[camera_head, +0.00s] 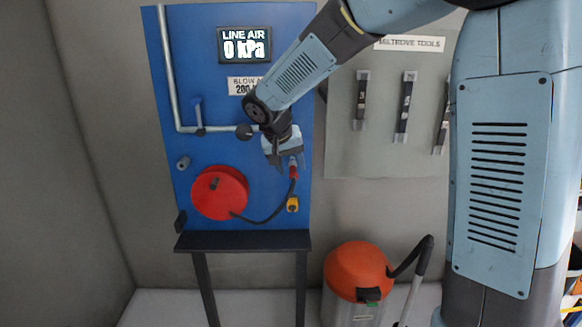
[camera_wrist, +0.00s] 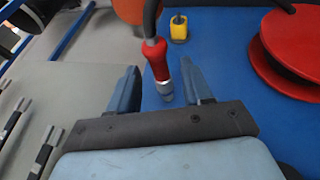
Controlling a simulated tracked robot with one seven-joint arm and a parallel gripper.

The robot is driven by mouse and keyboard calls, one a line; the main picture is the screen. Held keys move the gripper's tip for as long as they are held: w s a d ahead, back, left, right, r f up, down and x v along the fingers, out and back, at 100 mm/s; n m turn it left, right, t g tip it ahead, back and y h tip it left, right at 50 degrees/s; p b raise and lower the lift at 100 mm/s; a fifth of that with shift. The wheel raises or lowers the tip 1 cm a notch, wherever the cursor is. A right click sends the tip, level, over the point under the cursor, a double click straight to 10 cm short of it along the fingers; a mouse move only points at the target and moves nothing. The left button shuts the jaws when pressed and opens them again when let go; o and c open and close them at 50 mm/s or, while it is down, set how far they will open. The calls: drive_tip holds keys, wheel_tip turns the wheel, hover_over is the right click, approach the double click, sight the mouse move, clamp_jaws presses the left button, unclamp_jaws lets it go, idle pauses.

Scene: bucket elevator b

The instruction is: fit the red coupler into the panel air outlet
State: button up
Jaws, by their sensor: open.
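The red coupler (camera_head: 293,170) is on the end of a dark hose at the panel's right side. In the wrist view the red coupler (camera_wrist: 157,62) has a grey metal tip and lies between the two blue fingers. My gripper (camera_head: 283,158) is open, and it also shows in the wrist view (camera_wrist: 159,68) with a gap on each side of the coupler. A grey pipe (camera_head: 177,85) runs down the blue panel and then right to a dark round end (camera_head: 244,131), left of my gripper. A small grey stub (camera_head: 183,163) sits lower left. I cannot tell which is the air outlet.
A red hose reel (camera_head: 219,193) is on the panel, left of the coupler. A yellow fitting (camera_head: 292,204) sits just below it. A dark shelf (camera_head: 243,241) juts out below. An orange-topped vacuum (camera_head: 358,270) stands lower right, and tools hang on a grey board (camera_head: 383,100).

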drive_tip(key=v, duration=1.3)
drive_tip(key=s+d+y, duration=0.1)
drive_tip(key=s+d, duration=0.9)
drive_tip(key=d, duration=0.4)
drive_tip(key=s+d+f+y, duration=0.1)
drive_tip(key=s+d+f, duration=0.1)
drive_tip(key=s+d, duration=0.2)
drive_tip(key=s+d+f+t+y, duration=0.1)
drive_tip(key=s+d, duration=0.3)
drive_tip(key=s, duration=0.5)
drive_tip(key=shift+d+f, duration=0.35)
drive_tip(key=shift+f, duration=0.5)
drive_tip(key=shift+s, duration=0.15)
